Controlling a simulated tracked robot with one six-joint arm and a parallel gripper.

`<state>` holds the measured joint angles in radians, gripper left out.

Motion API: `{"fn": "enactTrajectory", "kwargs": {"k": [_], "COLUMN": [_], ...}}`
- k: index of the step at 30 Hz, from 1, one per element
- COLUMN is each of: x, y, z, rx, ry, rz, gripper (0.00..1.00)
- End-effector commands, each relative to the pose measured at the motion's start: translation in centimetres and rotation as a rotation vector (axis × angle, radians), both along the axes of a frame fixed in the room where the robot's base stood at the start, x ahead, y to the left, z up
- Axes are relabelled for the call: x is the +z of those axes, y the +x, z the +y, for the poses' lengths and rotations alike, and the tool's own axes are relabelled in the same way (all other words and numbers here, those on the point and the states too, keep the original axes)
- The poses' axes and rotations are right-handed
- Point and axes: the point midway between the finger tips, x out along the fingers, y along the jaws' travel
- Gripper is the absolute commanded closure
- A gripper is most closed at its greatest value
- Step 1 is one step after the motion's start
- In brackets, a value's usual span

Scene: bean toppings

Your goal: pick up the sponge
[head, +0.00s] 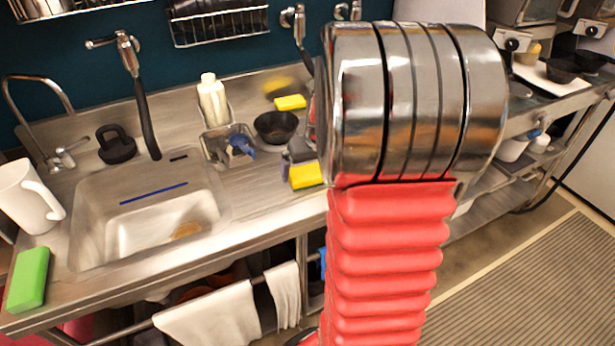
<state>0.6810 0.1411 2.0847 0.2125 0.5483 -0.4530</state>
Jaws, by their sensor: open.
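Sponge-like blocks lie on the steel counter. A green block (28,279) is at the far left, at the counter's front corner beside the sink. A yellow block (290,102) lies toward the back, behind a black bowl (276,127). Another yellow block (306,176) is nearer the front, right beside my arm, with a dark grey item touching or just behind it. My arm, with red ribbed sleeve and shiny metal joint, fills the middle right and hides the counter behind it. My gripper does not show.
A steel sink (165,215) is at left with a white pitcher (28,196) beside it. A white bottle (212,100) and a small steel container (215,148) stand behind it. Faucets rise at the back. White towels (210,320) hang from the front rail. Open floor is at right.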

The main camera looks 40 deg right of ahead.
Motion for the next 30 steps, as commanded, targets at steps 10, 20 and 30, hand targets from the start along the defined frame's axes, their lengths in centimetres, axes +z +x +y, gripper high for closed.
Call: {"fn": "enactTrajectory", "kwargs": {"k": [10, 20, 30], "x": [-2.2, -2.2, -2.2], "y": [0.8, 0.8, 0.8], "z": [-0.4, -0.4, -0.4], "rx": [-0.001, -0.001, -0.002], "ry": [0.000, 0.000, 0.001], "rz": [0.000, 0.000, 0.000], "gripper": [0.00, 0.00, 0.14]}}
